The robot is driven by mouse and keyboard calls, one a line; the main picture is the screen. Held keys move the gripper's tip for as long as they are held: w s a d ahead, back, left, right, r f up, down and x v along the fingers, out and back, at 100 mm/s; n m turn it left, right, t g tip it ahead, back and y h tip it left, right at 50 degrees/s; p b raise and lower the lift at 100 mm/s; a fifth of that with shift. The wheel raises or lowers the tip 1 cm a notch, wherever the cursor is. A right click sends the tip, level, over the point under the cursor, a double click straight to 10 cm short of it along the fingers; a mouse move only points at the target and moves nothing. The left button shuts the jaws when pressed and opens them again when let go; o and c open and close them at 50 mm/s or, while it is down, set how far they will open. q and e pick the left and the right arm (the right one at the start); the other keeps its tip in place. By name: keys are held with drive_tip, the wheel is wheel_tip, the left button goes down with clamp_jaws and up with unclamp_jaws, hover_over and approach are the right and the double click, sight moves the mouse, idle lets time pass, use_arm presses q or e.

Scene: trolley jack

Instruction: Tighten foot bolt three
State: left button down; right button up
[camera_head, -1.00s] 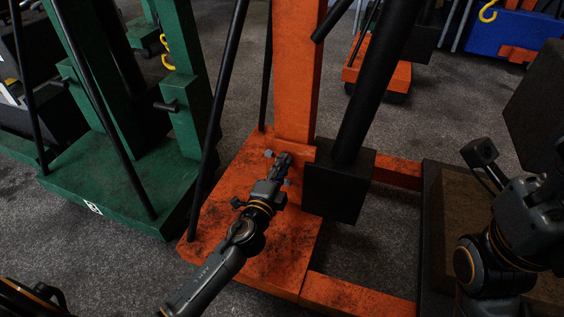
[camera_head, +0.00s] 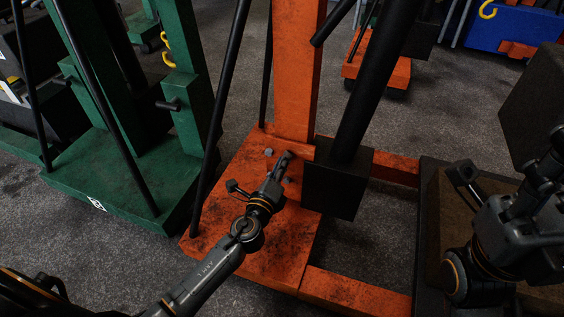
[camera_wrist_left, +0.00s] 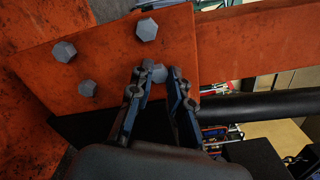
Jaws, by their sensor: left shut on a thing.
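My left gripper (camera_head: 285,160) reaches in over this plate, close to the foot of the orange post. In the left wrist view its two fingers (camera_wrist_left: 156,82) are closed around one bolt (camera_wrist_left: 156,72). Three other bolts show there: one at the top (camera_wrist_left: 147,29), one at the left (camera_wrist_left: 64,51) and one lower left (camera_wrist_left: 87,88). I cannot tell the bolts' numbers. My right gripper (camera_head: 548,165) is at the right edge, away from the plate; its jaws do not show clearly.
The orange post (camera_head: 297,80) rises behind the bolts. A black block with a slanted black bar (camera_head: 338,180) stands close to the right of my left gripper. A thin black rod (camera_head: 222,110) slants at the left. A green jack (camera_head: 120,180) stands further left.

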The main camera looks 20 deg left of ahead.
idle(0.5)
use_arm(q)
drive_tip(key=c, duration=1.2)
unclamp_jaws()
drive_tip(key=s, duration=1.2)
drive_tip(key=shift+a, duration=0.2)
